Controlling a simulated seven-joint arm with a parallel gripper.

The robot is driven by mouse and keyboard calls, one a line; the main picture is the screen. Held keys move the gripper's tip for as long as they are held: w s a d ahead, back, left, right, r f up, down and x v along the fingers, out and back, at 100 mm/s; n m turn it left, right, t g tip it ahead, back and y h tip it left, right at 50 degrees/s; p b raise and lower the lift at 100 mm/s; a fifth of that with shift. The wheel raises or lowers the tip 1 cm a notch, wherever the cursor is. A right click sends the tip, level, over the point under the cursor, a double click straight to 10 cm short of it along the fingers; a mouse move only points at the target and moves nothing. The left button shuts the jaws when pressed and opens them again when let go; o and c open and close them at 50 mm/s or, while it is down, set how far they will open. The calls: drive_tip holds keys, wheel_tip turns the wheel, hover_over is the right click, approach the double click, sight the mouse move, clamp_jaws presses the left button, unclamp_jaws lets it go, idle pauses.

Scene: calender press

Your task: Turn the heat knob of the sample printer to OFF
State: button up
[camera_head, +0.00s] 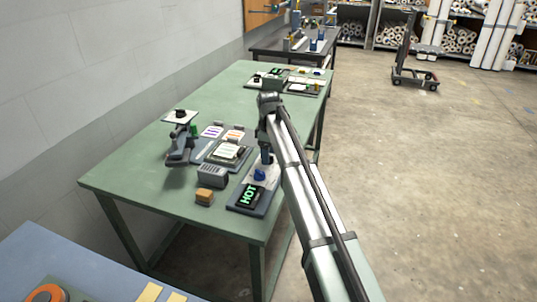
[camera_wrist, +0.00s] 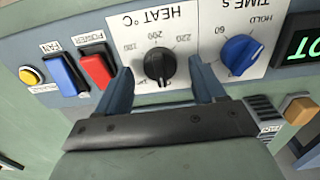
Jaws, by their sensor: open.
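The sample printer's control panel (camera_wrist: 140,98) fills the wrist view, upside down. The black heat knob (camera_wrist: 160,66) sits on a white plate marked HEAT °C, with 180, 200 and 220 legible around it. I cannot tell for sure where its pointer stands. My gripper (camera_wrist: 162,76) is open, one blue finger on each side of the heat knob; I cannot tell whether either touches it. In the head view my gripper (camera_head: 266,157) is over the printer (camera_head: 238,207), beside the blue knob and HOT display, and the heat knob is hidden.
The blue time knob (camera_wrist: 240,53) is close beside the right finger. A red power switch (camera_wrist: 97,68), blue fan switch (camera_wrist: 65,76) and yellow button (camera_wrist: 31,75) lie to the left. A tan block (camera_head: 204,196) and grey box (camera_head: 212,176) stand on the green table (camera_head: 130,170).

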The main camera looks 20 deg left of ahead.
wheel_tip(320, 180, up, 13)
idle(0.4)
drive_tip(key=shift+d, duration=0.1)
idle(0.3)
drive_tip(key=s+d+f+m, duration=0.3)
drive_tip(key=d+f+m, duration=0.1)
drive_tip(key=d+f, duration=0.7)
drive_tip(key=s+d+f+m, duration=0.4)
drive_tip(key=d+f, duration=0.7)
drive_tip(key=s+d+f+m, duration=0.3)
drive_tip(key=d+f+m, duration=0.1)
drive_tip(key=d+f, duration=0.65)
drive_tip(key=s+d+f+m, duration=0.6)
drive_tip(key=s+d+f, duration=0.3)
drive_tip(key=s+d, duration=0.45)
drive_tip(key=s+f+g, duration=0.2)
drive_tip(key=s+f, duration=0.4)
drive_tip(key=s, duration=0.3)
drive_tip(key=s+f+g, duration=0.2)
drive_tip(key=s+f, duration=0.5)
drive_tip(key=s, duration=0.3)
drive_tip(key=s+a+f+g, duration=0.1)
drive_tip(key=s+f+g, duration=0.1)
drive_tip(key=s+f, duration=0.5)
drive_tip(key=s, duration=0.3)
drive_tip(key=shift+f+g, duration=0.25)
drive_tip(key=shift+g, duration=0.15)
